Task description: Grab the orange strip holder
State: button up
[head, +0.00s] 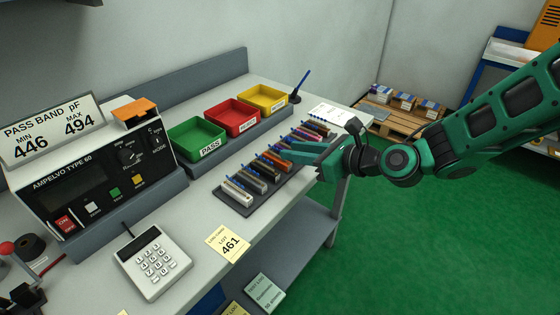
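Several narrow strip holders in different colours stand in a row on a dark rack (236,206) along the front of the bench. An orange strip holder (271,166) is near the middle of the row, just left of and below my fingertips. Another orange-brown one shows farther back (306,136). My gripper (284,151) reaches in from the right, its green fingers over the row and pointing left. The fingers hide part of the row behind them. I cannot tell whether they are apart, or whether they touch a holder.
Green (197,141), red (231,118) and yellow (262,100) bins stand behind the row. A meter (95,165) with an orange part on top and a keypad (153,262) are at left. A pen (301,84) stands upright at the back. Green floor lies right of the bench.

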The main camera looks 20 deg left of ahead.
aim_at(277, 150)
jog(key=x, duration=0.5)
jog(key=shift+s+a+f, duration=0.15)
jog(key=shift+s+f, duration=0.05)
jog(key=shift+w+a+f, duration=0.2)
jog(key=shift+w+a, duration=0.1)
jog(key=shift+a, duration=0.25)
jog(key=shift+c, duration=0.3)
grip_shut()
